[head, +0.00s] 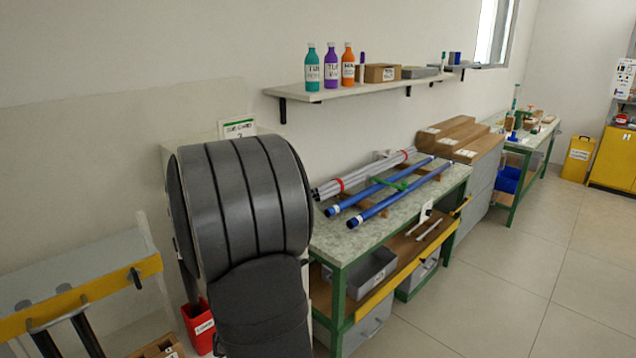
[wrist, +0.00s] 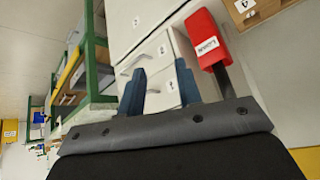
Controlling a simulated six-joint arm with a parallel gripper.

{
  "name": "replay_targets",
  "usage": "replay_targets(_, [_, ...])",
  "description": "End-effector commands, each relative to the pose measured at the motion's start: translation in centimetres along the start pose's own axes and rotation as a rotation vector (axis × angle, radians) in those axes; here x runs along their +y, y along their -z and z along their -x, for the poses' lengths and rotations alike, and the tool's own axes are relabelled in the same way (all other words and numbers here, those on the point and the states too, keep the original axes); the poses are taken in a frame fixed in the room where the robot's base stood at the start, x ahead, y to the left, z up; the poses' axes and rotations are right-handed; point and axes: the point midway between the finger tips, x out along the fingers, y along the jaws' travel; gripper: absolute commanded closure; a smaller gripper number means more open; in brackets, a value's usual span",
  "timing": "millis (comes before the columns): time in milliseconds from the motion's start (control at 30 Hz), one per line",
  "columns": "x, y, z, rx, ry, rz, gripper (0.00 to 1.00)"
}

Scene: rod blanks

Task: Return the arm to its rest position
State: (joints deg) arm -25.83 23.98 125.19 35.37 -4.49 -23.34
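My gripper (wrist: 160,88) shows in the wrist view as two blue-grey fingers set apart, with nothing between them. A pale drawer front is visible behind the gap. In the head view my dark grey arm fills the left foreground, and my gripper cannot be made out there. A bundle of grey rods (head: 362,173) with a red band lies on the bench (head: 345,241). Two blue rods (head: 400,194) lie beside it with a green band near them. All the rods are apart from my gripper.
A red bin (head: 198,325) stands on the floor behind my arm; it also shows in the wrist view (wrist: 205,38). A yellow-edged rack (head: 80,297) is at far left. A wall shelf (head: 350,90) holds bottles and boxes. Open floor (head: 500,270) lies at right.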

Motion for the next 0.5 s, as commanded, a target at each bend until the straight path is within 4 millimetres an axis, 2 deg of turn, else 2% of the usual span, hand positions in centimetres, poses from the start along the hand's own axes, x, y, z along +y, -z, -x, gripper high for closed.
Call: replay_targets(500, [-0.03, -0.37, -0.41, -0.055, 0.020, -0.036, 0.68])
